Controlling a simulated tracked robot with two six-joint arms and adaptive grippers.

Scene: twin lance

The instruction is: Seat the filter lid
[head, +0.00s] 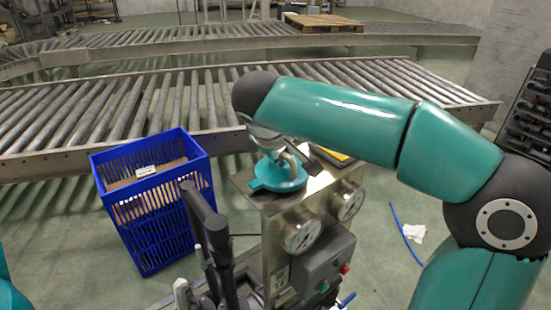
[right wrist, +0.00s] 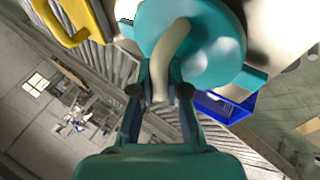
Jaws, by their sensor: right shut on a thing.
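The filter lid (head: 279,176) is a round teal disc with side tabs and a curved beige handle (right wrist: 171,48). In the head view it is at the top of the metal filter housing (head: 272,240), on its left part. My right gripper (right wrist: 159,90) is shut on the handle, its fingers on either side of it. The lid (right wrist: 205,48) fills the upper middle of the right wrist view. The seat under the lid is hidden, and I cannot tell whether the lid touches it. My left gripper is not in view.
A yellow part (head: 337,156) is on the housing's top, right of the lid. The housing front has round gauges (head: 302,236) and a grey control box (head: 322,268). A blue crate (head: 150,205) stands left. Roller conveyors (head: 130,110) run behind. A blue rod (head: 405,235) is on the right.

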